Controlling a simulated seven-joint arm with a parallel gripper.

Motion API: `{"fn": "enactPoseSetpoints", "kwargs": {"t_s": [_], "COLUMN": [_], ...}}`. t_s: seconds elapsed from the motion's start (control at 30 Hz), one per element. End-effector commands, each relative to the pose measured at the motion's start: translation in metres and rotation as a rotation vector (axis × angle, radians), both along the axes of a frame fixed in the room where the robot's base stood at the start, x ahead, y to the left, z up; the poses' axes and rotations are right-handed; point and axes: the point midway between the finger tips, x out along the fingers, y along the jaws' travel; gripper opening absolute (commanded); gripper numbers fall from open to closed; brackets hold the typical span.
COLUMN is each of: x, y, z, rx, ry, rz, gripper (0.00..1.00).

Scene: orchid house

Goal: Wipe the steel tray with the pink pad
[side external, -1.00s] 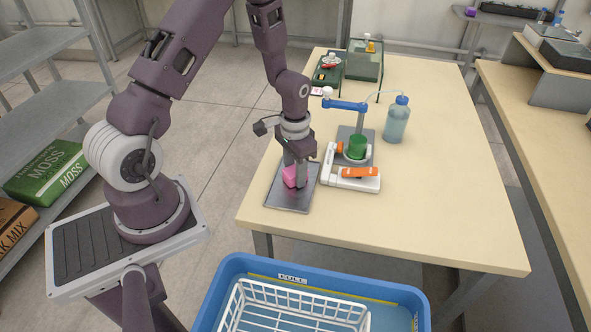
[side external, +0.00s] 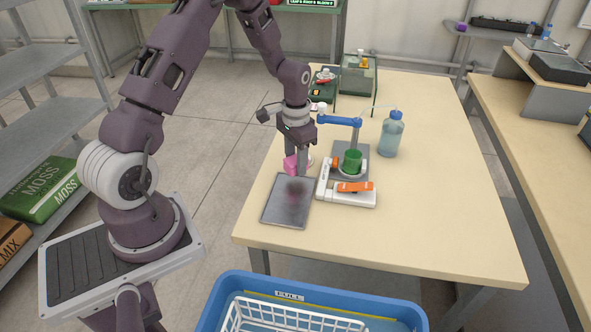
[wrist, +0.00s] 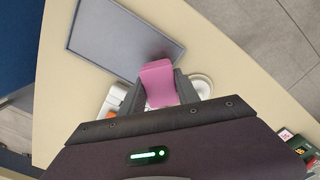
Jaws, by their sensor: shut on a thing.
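The steel tray (side external: 283,206) lies flat near the left edge of the table, with a dark reddish smudge (side external: 294,189) toward its far side. The tray (wrist: 105,45) also shows in the wrist view, with the smudge near its lower right corner. My gripper (side external: 297,166) is shut on the pink pad (side external: 290,165), just beyond the tray's far edge. In the wrist view the pad (wrist: 158,84) sticks out between the fingers, close to the tray's corner. I cannot tell whether the pad touches anything below it.
Right of the tray stand a white and orange tool (side external: 347,193), a green cup (side external: 352,162) under a blue-armed stand (side external: 340,121), and a wash bottle (side external: 392,135). A blue crate (side external: 300,280) sits in front of the table. The table's front right is clear.

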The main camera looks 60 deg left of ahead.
Motion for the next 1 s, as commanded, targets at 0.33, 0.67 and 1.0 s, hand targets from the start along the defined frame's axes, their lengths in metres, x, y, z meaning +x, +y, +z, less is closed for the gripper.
{"fn": "enactPoseSetpoints", "kwargs": {"t_s": [0.33,0.67,1.0], "x": [0.001,0.000,0.000], "y": [0.000,0.000,0.000], "z": [0.032,0.049,0.048], "rx": [0.001,0.000,0.000], "ry": [-0.003,-0.001,-0.001], "rz": [0.000,0.000,0.000], "gripper": [0.00,0.00,0.00]}}
